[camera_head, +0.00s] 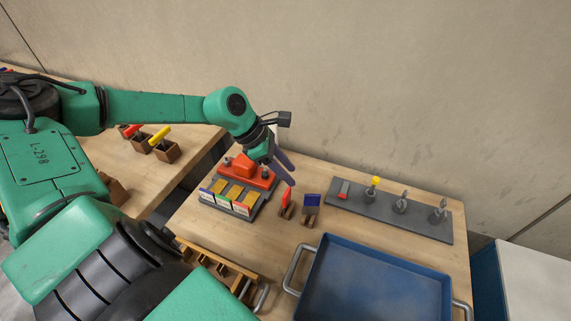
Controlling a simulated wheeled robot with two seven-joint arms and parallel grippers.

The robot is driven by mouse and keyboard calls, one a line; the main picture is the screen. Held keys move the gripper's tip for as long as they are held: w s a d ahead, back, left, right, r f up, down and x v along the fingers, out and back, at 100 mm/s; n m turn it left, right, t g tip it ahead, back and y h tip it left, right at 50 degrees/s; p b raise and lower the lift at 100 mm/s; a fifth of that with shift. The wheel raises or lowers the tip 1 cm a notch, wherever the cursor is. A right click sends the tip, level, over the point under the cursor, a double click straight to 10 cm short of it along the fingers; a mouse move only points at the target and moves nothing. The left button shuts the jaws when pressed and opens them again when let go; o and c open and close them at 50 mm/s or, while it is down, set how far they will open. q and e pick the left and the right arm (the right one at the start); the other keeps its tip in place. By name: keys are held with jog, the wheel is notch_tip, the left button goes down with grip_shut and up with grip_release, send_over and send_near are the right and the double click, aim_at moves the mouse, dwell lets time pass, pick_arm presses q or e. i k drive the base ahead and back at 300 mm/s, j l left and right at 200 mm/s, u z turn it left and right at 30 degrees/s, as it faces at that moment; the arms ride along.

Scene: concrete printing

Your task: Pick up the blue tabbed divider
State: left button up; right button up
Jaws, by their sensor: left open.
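The blue tabbed divider (312,200) stands upright in a small wooden holder (308,220) on the table, right of a red divider (287,197) in a similar holder. My left gripper (288,171) is open and points down to the right, above and to the left of the blue divider. It is apart from the divider and looks empty. Its fingers are dark and partly overlap in this view. My right gripper is not in view.
A blue tray (440,290) with metal handles fills the table's front right. A grey board (345,207) with several upright tools lies behind it. A grey rack (225,213) with coloured labels and a red block (243,167) stands left of the dividers.

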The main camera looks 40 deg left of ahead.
aim_at(312, 205)
jog(key=k, duration=2)
